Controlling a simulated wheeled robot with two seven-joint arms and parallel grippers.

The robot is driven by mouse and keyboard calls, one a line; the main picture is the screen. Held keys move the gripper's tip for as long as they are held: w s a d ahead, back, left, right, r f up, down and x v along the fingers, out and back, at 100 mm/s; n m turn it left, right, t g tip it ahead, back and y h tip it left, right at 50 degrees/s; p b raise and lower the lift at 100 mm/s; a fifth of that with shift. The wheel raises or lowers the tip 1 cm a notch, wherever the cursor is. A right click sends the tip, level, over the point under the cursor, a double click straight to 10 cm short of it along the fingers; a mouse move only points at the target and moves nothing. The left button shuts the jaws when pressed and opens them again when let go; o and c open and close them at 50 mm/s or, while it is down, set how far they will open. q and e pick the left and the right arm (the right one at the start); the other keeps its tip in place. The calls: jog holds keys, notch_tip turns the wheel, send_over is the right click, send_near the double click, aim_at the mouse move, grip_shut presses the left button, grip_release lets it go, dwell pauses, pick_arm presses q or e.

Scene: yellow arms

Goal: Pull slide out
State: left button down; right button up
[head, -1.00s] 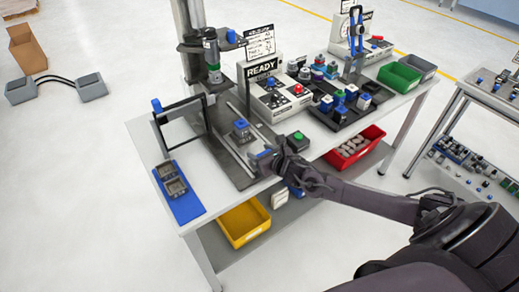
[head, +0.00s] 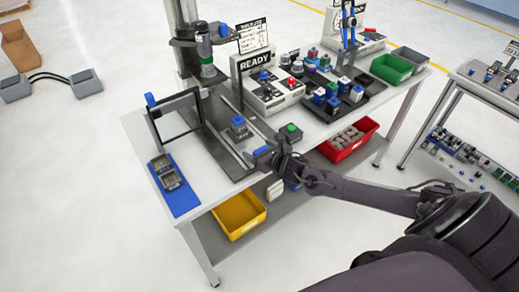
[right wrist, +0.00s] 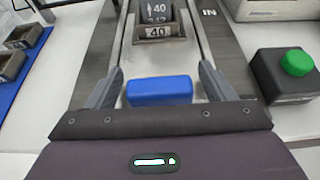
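The slide (head: 238,131) sits between two metal rails on the grey base plate of the bench fixture, and carries a blue-topped block. In the right wrist view its pocket (right wrist: 157,32) is marked 40. The blue handle (right wrist: 160,91) at the slide's front lies between the fingers of my right gripper (right wrist: 161,72). A gap shows on each side of the handle, so the gripper is open around it. In the head view my right gripper (head: 268,154) is at the front edge of the table by the handle. My left gripper is out of view.
A green button box (head: 289,133) stands close to the right of the gripper. A black frame (head: 178,116) and a blue tray (head: 176,189) are on the left. A press column (head: 205,60) rises behind. Yellow (head: 240,214) and red (head: 349,139) bins sit below.

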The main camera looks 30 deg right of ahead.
jog(key=shift+w, duration=0.1)
jog(key=shift+s, duration=0.2)
jog(key=b+v, duration=0.1)
jog(key=v, duration=0.6)
jog(key=shift+s, duration=0.2)
jog(key=shift+r, duration=0.15)
